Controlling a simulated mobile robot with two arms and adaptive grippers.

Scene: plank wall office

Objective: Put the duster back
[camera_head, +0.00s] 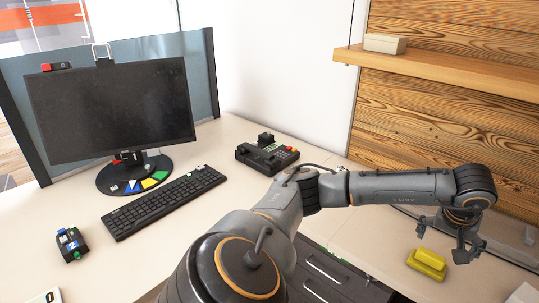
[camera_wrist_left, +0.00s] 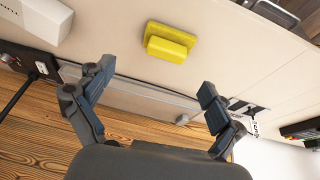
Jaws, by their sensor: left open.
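A yellow block-shaped duster (camera_head: 427,262) lies on the right-hand desk, just below my left gripper (camera_head: 441,246) in the head view. In the left wrist view the duster (camera_wrist_left: 170,44) shows near the top, beyond the fingertips and apart from them. My left gripper (camera_wrist_left: 157,82) is open with nothing between its fingers. My right gripper is in neither view.
A wooden shelf (camera_head: 440,70) with a small box (camera_head: 385,43) juts from the plank wall. A grey strip (camera_wrist_left: 150,98) runs along the desk's wall side. A white box (camera_wrist_left: 38,18) stands near the duster. Monitor (camera_head: 112,108), keyboard (camera_head: 163,201) and a black device (camera_head: 267,155) occupy the left desk.

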